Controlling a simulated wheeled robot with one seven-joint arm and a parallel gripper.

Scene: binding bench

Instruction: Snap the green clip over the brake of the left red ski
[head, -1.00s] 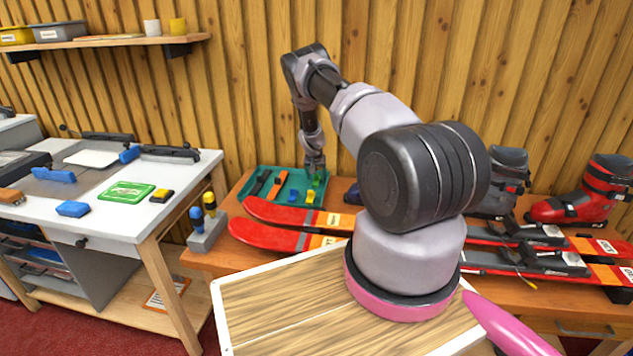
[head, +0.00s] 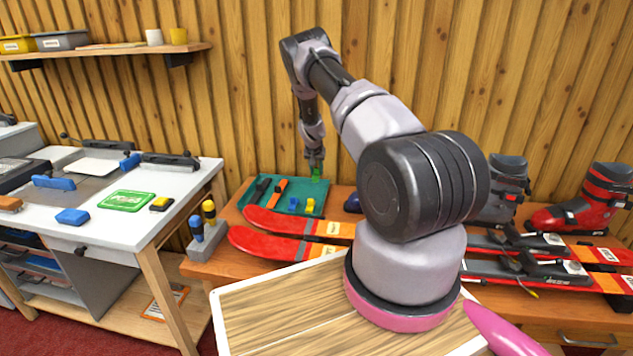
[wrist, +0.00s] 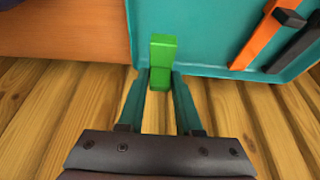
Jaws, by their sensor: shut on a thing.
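The green clip (wrist: 161,65) is between the fingertips of my gripper (wrist: 160,80) in the wrist view. In the head view my gripper (head: 315,168) is shut on the green clip (head: 316,174), held over the back right of the teal tray (head: 256,208). Two red skis lie side by side on the wooden bench, the farther red ski (head: 285,220) and the nearer red ski (head: 265,244). My arm hides their middles. Dark bindings (head: 535,240) show on them at the right; which brake is meant I cannot tell.
The tray holds an orange-handled tool (head: 278,190), a black tool (head: 261,188) and small blue and yellow clips (head: 294,204). A grey holder (head: 207,238) with screwdrivers stands at the bench's left end. Ski boots (head: 600,200) stand at the back right, near the plank wall.

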